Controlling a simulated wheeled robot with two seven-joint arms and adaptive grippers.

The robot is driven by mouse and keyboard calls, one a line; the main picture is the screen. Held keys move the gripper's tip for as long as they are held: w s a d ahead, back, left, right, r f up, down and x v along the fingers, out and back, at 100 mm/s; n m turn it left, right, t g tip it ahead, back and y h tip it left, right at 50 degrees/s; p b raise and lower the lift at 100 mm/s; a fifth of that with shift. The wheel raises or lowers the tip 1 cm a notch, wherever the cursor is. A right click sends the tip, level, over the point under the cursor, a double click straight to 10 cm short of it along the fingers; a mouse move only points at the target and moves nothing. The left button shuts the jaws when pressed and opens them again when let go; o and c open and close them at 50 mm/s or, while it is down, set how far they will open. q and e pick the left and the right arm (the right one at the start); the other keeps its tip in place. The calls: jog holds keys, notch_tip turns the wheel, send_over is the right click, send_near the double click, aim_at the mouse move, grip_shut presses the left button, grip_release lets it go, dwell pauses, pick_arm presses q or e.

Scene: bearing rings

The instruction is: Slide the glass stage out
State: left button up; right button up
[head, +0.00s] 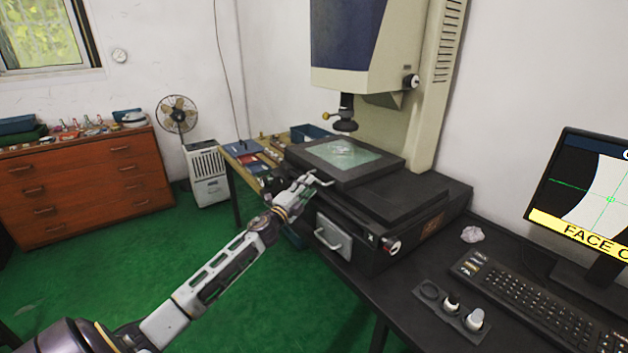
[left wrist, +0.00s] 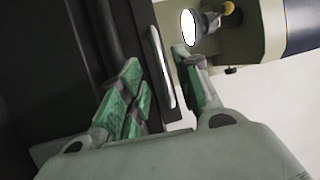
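The glass stage is a dark frame (head: 388,170) around a pale green pane (head: 362,156), on the measuring machine in the head view. My left gripper (head: 316,181) is at the stage's front left edge. In the left wrist view, its green-padded fingers (left wrist: 163,82) stand apart on either side of a pale bar handle (left wrist: 157,55). Gaps show between the pads and the bar, so the gripper looks open around it. My right gripper is in neither view.
Below the stage, the machine's front has a silver handle (head: 333,238) and a knob (head: 393,246). The machine's head and lens (head: 345,120) hang above the pane. A keyboard (head: 530,305) and monitor (head: 590,200) are at right. Green floor (head: 300,310) lies open in front.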

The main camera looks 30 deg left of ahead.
pick_arm(q)
jog(key=shift+w+r, duration=0.25)
jog(key=shift+w, duration=1.1)
jog(key=shift+w+r, duration=0.2)
jog(key=shift+w, duration=1.15)
jog(key=shift+c, duration=0.3)
grip_shut()
